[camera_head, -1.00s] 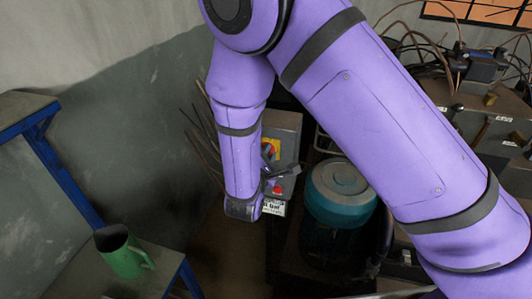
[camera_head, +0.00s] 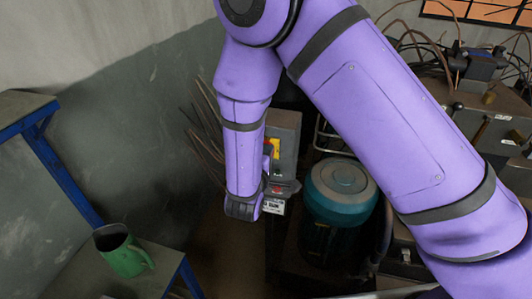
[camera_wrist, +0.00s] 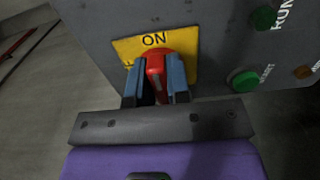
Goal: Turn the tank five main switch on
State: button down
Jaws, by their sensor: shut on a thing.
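The main switch is a red rotary handle (camera_wrist: 156,66) on a yellow plate (camera_wrist: 126,47) marked ON, on the face of a grey box (camera_wrist: 220,30). In the head view the box (camera_head: 288,130) and yellow plate (camera_head: 276,148) show just right of my forearm. My gripper (camera_wrist: 156,90) is shut on the red handle, with one blue-grey finger on each side of it. The fingers hide the handle's sides and lower part. The word ON is readable above the handle; any other marking on the plate is hidden or unclear.
Green buttons (camera_wrist: 244,80) and a small orange one (camera_wrist: 303,72) are on the same face, right of the switch. A teal drum (camera_head: 340,195) stands right of the box. A green mug (camera_head: 122,252) is on a shelf at left. Thin rods stick out behind my forearm.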

jog(key=shift+f, duration=0.1)
dwell(0.3)
jog(key=c, duration=1.1)
grip_release()
jog(key=v, duration=1)
jog(key=shift+s+a, duration=0.1)
jog(key=shift+s, duration=0.3)
